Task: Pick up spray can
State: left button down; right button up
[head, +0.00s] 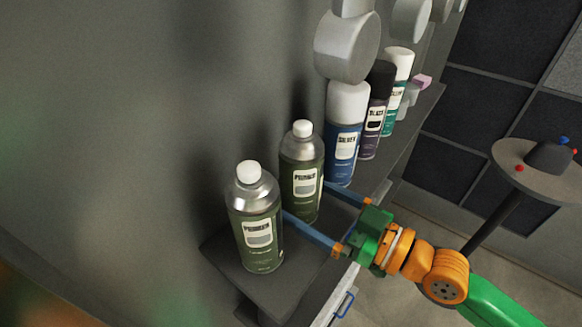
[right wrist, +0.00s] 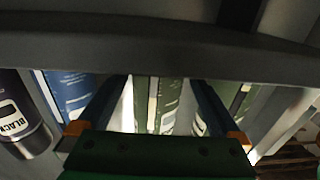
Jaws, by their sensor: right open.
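Two green primer spray cans with silver tops and white caps stand upright on the shelf. The nearer primer can (head: 256,222) is at the front end, and the farther primer can (head: 301,178) stands just behind it. My right gripper (head: 305,199) is open, its two blue fingers reaching in on either side of the farther can. One finger lies between the two primer cans, the other between that can and the blue can. In the right wrist view the green can (right wrist: 155,105) shows between the fingers (right wrist: 158,92); contact cannot be told. My left gripper is not in view.
Beyond stand a blue can with white cap (head: 346,130), a black-capped can (head: 376,112) and a teal can (head: 396,95) in a row on the dark shelf (head: 225,250). Grey round fixtures (head: 347,48) hang above. A round table (head: 545,180) stands at right.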

aim_at(285, 186)
jog(key=shift+w+a+r+p, duration=0.4)
jog(key=shift+a+p, duration=0.15)
jog(key=shift+p, duration=0.05)
jog(key=shift+w+a+r+p, duration=0.4)
jog(key=shift+a+p, duration=0.1)
jog(key=shift+p, duration=0.1)
jog(key=shift+w+a+f, duration=0.25)
jog(key=shift+w+a, duration=0.15)
jog(key=shift+a, duration=0.2)
jog(key=shift+w+a+f, duration=0.2)
jog(key=shift+w+a, duration=0.2)
jog(key=shift+a, duration=0.2)
jog(key=shift+a+f, duration=0.1)
jog(key=shift+f, duration=0.05)
jog(key=shift+d, duration=0.2)
jog(key=c, duration=1.4)
